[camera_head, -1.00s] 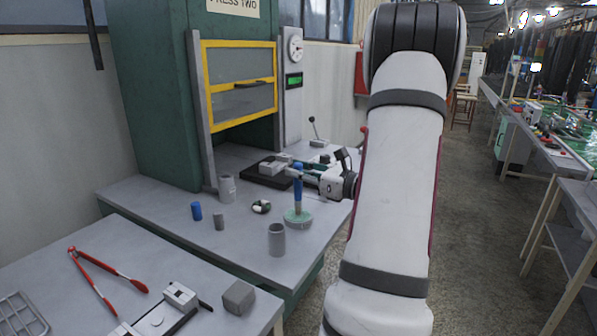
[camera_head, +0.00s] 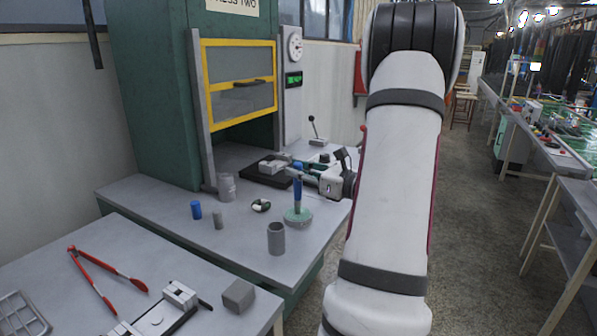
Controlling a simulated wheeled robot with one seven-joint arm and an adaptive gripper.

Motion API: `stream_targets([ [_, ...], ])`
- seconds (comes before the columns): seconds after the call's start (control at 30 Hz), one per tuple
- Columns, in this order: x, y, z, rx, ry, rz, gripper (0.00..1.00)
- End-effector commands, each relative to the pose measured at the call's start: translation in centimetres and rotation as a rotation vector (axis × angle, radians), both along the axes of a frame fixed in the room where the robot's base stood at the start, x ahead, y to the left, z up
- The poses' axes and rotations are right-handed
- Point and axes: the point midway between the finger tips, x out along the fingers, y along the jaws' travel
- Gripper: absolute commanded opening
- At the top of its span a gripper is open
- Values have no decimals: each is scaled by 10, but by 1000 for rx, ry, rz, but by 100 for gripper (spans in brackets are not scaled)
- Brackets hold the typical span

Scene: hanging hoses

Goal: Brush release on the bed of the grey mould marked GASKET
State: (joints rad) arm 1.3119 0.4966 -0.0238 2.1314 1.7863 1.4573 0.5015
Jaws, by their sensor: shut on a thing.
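My gripper (camera_head: 303,176) is beside the top of an upright blue-handled brush (camera_head: 298,190) and shut on it. The brush's lower end stands at a pale green round pot (camera_head: 299,218); its bristles are hidden. Behind the gripper, a dark plate with a grey mould-like block (camera_head: 272,167) lies in front of the press. Another grey mould-like piece (camera_head: 150,322) lies on the near table, cut off by the bottom edge. I cannot read a GASKET mark on either.
The green press (camera_head: 150,90) with a yellow-framed guard (camera_head: 240,80) stands behind. Grey cups (camera_head: 276,238), a blue cylinder (camera_head: 196,210) and a small round item (camera_head: 261,205) stand on the bench. Red tongs (camera_head: 105,280) and a grey block (camera_head: 238,296) lie on the near table.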

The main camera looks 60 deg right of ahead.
Motion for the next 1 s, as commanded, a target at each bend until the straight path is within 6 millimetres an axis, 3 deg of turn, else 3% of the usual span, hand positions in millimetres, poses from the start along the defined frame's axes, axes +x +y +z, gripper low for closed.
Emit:
stream_targets([
  [0.37,0,1,0,5,7,0,0],
  [1.0,-1,0,48,2,2,0,0],
])
